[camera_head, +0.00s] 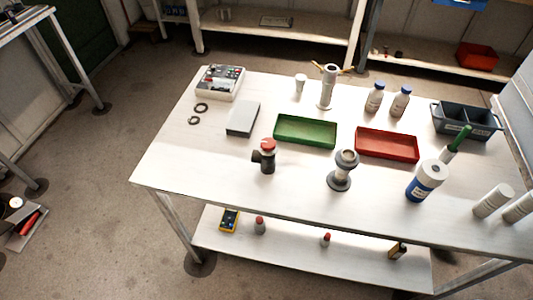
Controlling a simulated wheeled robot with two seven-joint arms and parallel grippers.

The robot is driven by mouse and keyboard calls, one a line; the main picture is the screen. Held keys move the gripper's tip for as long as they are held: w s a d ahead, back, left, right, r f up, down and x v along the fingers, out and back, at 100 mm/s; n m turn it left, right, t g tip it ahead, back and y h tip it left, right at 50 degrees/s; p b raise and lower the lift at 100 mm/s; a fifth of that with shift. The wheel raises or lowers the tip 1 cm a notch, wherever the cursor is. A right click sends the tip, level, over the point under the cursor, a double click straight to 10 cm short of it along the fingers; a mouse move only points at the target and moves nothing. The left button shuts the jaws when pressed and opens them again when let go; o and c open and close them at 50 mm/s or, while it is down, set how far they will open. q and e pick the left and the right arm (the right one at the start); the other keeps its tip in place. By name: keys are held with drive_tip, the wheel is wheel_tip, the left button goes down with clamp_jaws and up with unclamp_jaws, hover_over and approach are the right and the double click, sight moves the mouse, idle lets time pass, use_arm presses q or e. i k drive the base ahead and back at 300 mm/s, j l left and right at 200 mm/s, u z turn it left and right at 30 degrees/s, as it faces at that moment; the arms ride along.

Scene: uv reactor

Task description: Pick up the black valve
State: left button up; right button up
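The black valve (266,160) stands on the white table (215,185), left of the middle and toward the front. It has a dark body with a short side outlet pointing left and a red cap on top. Its lower end meets the tabletop. Neither of my grippers shows in the head view, and nothing is touching the valve.
Near the valve are a green tray (306,143), a grey box (243,119) and a flanged grey fitting (342,170). A red tray (386,157) and a blue-and-white canister (427,180) stand to the right. The tabletop left of the valve is clear.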

sight(268, 161)
drive_tip(key=z, duration=1.65)
drive_tip(key=k+j, duration=0.1)
drive_tip(key=k, duration=0.6)
